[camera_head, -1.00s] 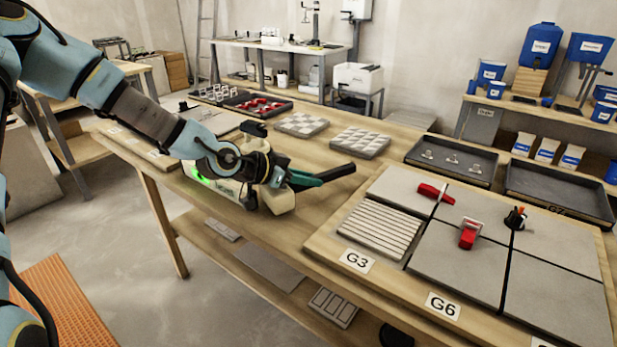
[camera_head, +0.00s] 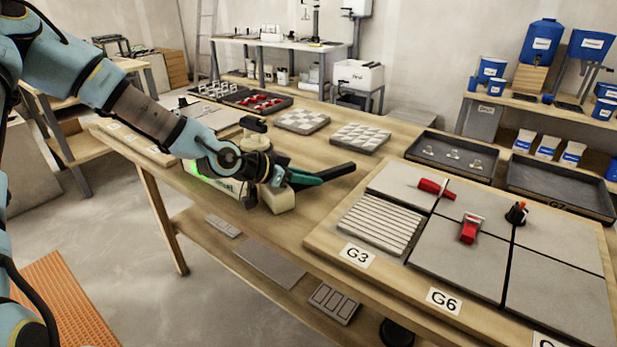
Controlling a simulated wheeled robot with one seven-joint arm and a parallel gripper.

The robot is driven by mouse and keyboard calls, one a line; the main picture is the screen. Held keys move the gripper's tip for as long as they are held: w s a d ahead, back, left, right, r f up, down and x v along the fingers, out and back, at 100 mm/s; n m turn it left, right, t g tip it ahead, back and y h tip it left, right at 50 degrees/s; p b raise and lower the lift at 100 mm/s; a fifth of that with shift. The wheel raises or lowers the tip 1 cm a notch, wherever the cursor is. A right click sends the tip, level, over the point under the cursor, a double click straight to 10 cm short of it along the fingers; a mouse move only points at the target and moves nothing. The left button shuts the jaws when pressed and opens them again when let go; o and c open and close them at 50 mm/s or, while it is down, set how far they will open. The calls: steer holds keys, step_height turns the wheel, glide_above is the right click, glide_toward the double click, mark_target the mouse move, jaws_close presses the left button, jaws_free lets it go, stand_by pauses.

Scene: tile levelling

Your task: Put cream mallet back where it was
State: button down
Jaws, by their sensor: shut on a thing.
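My gripper (camera_head: 306,178), with teal fingers, is shut on the cream mallet (camera_head: 281,200) over the left half of the long wooden bench. The mallet's black handle (camera_head: 338,171) sticks out to the right of the fingers. A cream part shows below my gripper and another above my wrist; my wrist hides what lies between. I cannot tell whether the mallet touches the bench. The spot where it was before is not marked in this view.
A wooden board with grey tiles (camera_head: 462,262) and red tools (camera_head: 470,229) lies to the right. Dark trays (camera_head: 560,191) and checkered tile blocks (camera_head: 360,138) stand along the back. A pale item with a green glow (camera_head: 215,186) sits by my wrist. Bare bench (camera_head: 310,222) shows in front.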

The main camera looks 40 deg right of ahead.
steer(key=c, duration=0.6)
jaws_free()
steer(key=v, duration=1)
steer(key=shift+a+r, duration=0.15)
steer(key=shift+a, duration=0.25)
steer(key=shift+a, duration=0.1)
